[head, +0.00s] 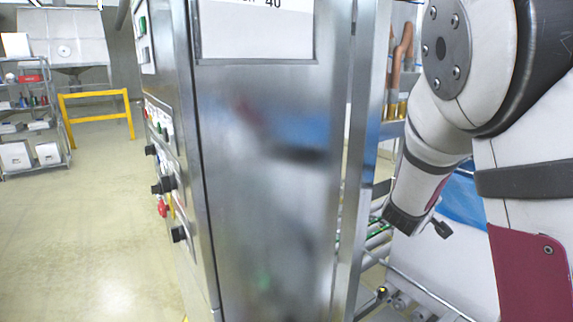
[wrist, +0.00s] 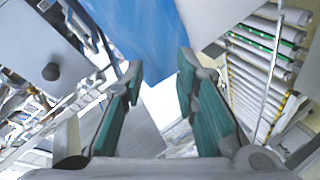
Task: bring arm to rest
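I cannot make out my gripper's fingers in the head view. In the wrist view my gripper (wrist: 160,72) has its two teal-padded fingers apart, with nothing between them. A blue plastic sheet (wrist: 135,30) lies beyond the fingertips, apart from them as far as I can tell. The blue sheet also shows behind my arm in the head view (head: 462,203).
A tall metal cabinet (head: 265,180) with knobs and a red button stands close left of my arm. Conveyor rollers (wrist: 262,42) lie right in the wrist view. A yellow barrier (head: 97,93) and a shelf rack (head: 30,125) stand far left, with open floor (head: 100,220) before them.

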